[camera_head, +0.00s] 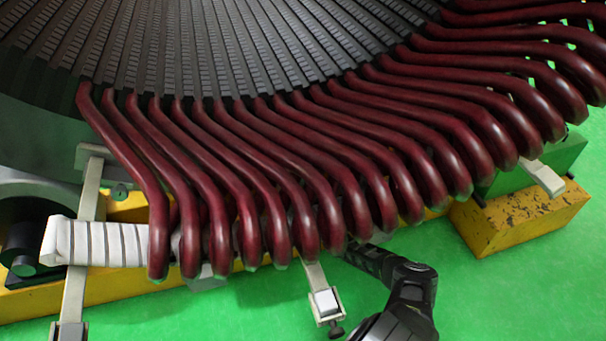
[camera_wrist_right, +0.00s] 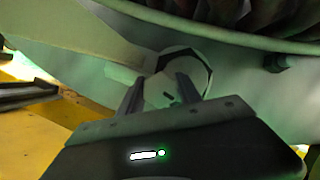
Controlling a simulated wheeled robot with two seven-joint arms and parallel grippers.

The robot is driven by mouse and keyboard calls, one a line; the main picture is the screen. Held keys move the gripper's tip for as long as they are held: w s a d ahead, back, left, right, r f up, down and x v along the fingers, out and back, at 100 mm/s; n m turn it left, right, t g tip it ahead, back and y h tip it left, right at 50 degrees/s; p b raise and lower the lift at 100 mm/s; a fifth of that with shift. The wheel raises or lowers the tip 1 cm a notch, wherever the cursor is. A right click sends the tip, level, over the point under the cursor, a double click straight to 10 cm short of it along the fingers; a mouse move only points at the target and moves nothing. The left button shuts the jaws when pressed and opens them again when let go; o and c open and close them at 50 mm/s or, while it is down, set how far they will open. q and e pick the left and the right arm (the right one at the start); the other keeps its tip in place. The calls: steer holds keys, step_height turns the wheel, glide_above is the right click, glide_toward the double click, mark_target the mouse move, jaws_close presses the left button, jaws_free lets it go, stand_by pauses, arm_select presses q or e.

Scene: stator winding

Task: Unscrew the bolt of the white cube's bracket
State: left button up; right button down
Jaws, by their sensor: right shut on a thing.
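The white cube (camera_head: 325,301) sits on the low end of a flat metal bracket (camera_head: 314,274) that comes out from under the red coils. In the right wrist view my right gripper (camera_wrist_right: 160,88) is shut on a pale, round part that looks like a bolt (camera_wrist_right: 163,92), in front of a dark-edged round opening. My left gripper is not in view.
Red coils (camera_head: 300,170) overhang the work area from the dark slotted stator (camera_head: 220,50). A white-wrapped bar (camera_head: 95,243) runs under them at left. A yellow block (camera_head: 525,215) stands at right on the green floor (camera_head: 540,285). Another bracket (camera_head: 75,290) hangs at far left.

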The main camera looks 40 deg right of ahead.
steer(key=shift+n+y+p, duration=0.55)
steer(key=shift+n+y, duration=0.15)
steer(key=shift+n, duration=0.7)
steer(key=shift+f, duration=0.1)
steer(key=c, duration=0.8)
jaws_free()
steer(key=shift+c, duration=0.2)
steer(key=shift+s, duration=0.15)
steer(key=shift+s, duration=0.35)
steer(key=p+v, duration=0.2)
steer(key=v, duration=0.4)
steer(key=shift+s, duration=0.4)
steer(key=shift+a+f, duration=0.1)
steer(key=shift+f, duration=0.05)
